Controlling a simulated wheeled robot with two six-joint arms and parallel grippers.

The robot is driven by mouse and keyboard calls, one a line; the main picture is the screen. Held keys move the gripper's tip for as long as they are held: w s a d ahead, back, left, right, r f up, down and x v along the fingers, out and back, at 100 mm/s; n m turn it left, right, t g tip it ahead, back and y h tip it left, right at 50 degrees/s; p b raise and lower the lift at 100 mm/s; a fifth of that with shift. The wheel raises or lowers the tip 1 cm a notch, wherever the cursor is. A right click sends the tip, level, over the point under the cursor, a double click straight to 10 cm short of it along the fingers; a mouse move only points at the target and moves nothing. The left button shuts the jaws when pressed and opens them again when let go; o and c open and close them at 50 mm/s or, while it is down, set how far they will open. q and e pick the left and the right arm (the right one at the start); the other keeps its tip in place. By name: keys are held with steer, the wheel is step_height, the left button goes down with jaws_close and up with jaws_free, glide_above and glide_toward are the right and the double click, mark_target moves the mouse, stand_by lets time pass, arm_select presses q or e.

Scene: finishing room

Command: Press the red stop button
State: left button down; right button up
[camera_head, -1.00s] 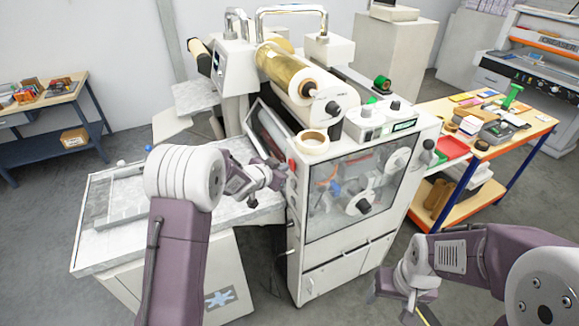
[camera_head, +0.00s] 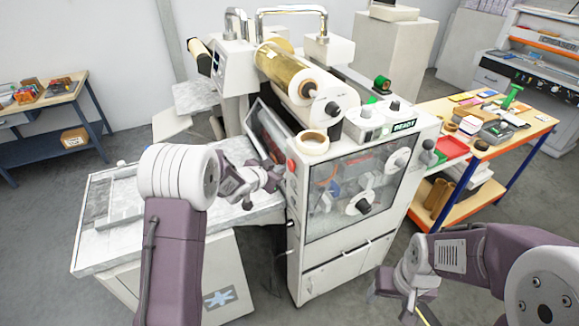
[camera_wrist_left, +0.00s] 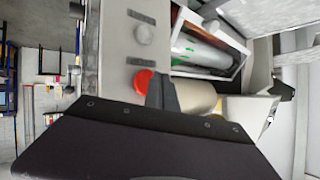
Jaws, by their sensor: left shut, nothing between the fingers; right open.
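The red stop button (camera_head: 291,166) is on the left edge of the machine's front housing. In the left wrist view it is a round red cap (camera_wrist_left: 143,80) on a pale panel, partly hidden by my gripper body. My left gripper (camera_head: 278,178) is shut and empty, close to the button on its left in the head view. In the wrist view its dark fingertips (camera_wrist_left: 162,92) appear just right of the cap; I cannot tell whether they touch it. My right gripper (camera_head: 418,306) is open and low at the bottom right, away from the machine.
The machine (camera_head: 320,265) carries a gold roll (camera_head: 285,68) on top and a green READY display (camera_head: 404,126). A grey round knob (camera_wrist_left: 144,34) is on the same panel as the button. A workbench (camera_head: 535,128) with supplies stands on the right.

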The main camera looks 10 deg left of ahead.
arm_select(q)
steer(key=s+a, duration=0.2)
steer(key=a+p, duration=0.1)
steer(key=a, duration=0.1)
steer(key=shift+s+a, duration=0.1)
steer(key=shift+s, duration=0.3)
stand_by(0.5)
steer(key=s+d+b, duration=0.1)
steer(key=d+b, duration=0.3)
steer(key=b, duration=0.4)
steer(key=s+a+f+n+g+y+b, duration=0.1)
steer(key=s+f, duration=0.4)
steer(key=s, duration=0.5)
steer(key=s+a+f+n+g+y+b, duration=0.1)
steer(key=s+f+n+g, duration=0.2)
steer(key=s+f+g, duration=0.3)
steer(key=s+f+n+g+y+b, duration=0.1)
steer(key=s+f, duration=0.5)
steer(key=s, duration=0.7)
steer(key=n+g+b, duration=0.1)
steer(key=g, duration=0.1)
steer(key=shift+s+a+n+g+y, duration=0.3)
steer(key=shift+s+a, duration=0.1)
